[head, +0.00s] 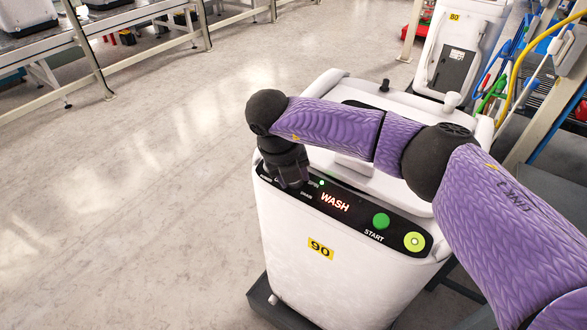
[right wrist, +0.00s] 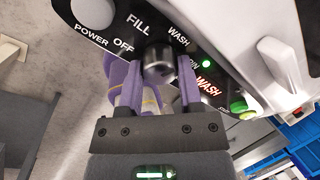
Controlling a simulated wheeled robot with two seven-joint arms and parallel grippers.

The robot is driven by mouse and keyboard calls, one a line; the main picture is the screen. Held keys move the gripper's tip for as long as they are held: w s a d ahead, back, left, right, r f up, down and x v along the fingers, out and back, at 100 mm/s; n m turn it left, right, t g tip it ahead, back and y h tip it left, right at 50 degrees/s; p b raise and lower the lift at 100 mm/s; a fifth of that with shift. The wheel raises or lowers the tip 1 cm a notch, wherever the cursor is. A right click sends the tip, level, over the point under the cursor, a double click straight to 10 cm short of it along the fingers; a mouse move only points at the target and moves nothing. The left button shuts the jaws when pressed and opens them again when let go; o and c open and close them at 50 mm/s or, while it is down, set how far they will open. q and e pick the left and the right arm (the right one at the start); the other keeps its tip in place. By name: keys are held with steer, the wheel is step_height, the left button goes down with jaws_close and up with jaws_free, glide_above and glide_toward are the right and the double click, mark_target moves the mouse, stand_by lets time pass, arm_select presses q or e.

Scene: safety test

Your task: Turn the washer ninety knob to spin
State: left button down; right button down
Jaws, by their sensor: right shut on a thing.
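The white washer marked 90 (head: 325,262) stands in the middle of the head view, its black control panel (head: 345,208) along the top front edge. My right arm reaches over it from the right, and my right gripper (head: 297,183) covers the knob there. In the right wrist view the dark metallic knob (right wrist: 158,62) sits between the two purple fingers of my right gripper (right wrist: 158,82), which is shut on it. The labels OFF, FILL, WASH and a partly hidden SPIN surround it. The display (right wrist: 208,87) reads WASH in red. The knob's pointer is not clear. My left gripper is out of view.
A green light (head: 322,182) is lit near SPIN. Another unit marked 80 (head: 462,50) stands behind. Open floor lies to the left.

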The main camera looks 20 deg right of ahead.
steer(key=m+p, duration=0.1)
steer(key=m, duration=0.1)
steer(key=shift+r+m, duration=0.15)
steer(key=shift+m, duration=0.25)
steer(key=m+p, duration=0.2)
steer(key=m, duration=0.1)
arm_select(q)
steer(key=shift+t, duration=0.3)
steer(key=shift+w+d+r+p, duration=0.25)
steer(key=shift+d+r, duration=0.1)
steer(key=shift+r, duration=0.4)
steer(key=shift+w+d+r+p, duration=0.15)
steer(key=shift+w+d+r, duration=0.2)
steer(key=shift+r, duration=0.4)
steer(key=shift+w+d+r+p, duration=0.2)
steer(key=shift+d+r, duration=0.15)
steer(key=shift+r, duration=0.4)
arm_select(e)
steer(key=shift+m, duration=1.7)
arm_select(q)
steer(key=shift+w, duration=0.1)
arm_select(e)
steer(key=shift+c, duration=1.3)
jaws_free()
